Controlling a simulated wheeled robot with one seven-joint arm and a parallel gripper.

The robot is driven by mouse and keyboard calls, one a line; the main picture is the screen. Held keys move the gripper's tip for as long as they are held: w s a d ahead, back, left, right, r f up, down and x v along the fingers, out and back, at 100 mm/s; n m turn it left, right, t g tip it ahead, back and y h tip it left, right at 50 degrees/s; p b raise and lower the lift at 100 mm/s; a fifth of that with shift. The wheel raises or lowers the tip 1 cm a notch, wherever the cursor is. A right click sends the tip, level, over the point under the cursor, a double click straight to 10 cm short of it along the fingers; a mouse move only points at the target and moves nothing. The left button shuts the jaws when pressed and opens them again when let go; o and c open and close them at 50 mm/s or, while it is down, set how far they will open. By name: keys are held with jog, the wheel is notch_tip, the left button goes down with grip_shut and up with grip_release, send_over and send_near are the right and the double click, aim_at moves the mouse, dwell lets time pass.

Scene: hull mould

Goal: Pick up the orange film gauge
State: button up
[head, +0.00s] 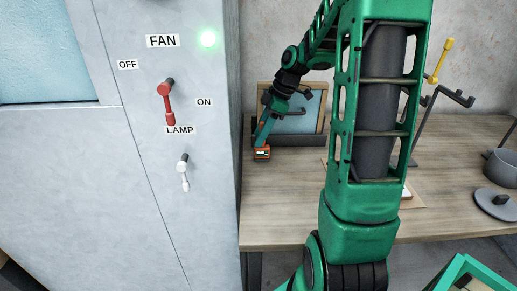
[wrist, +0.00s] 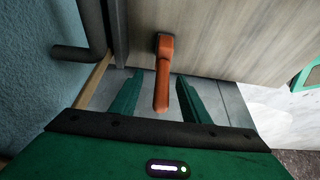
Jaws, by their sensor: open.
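The orange film gauge (head: 262,154) is at the left end of the wooden table, close to the grey cabinet. In the wrist view the gauge (wrist: 162,85) shows as a long orange piece with a darker, wider end. My gripper (head: 262,138) is directly above and at the gauge in the head view. In the wrist view my open gripper (wrist: 159,78) has one green finger on each side of the gauge, with visible gaps. I cannot tell whether either finger touches it.
The grey cabinet (head: 205,225) with a red lever (head: 168,103) and a white lever (head: 184,176) stands at left. A wood-framed blue panel (head: 303,115) is behind. A pot (head: 503,167), its lid (head: 497,204) and a dark rack (head: 428,112) are at right.

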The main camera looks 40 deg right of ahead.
jog(key=shift+x, duration=1.7)
grip_shut()
jog(key=shift+r, duration=0.1)
notch_tip(320, 180, up, 10)
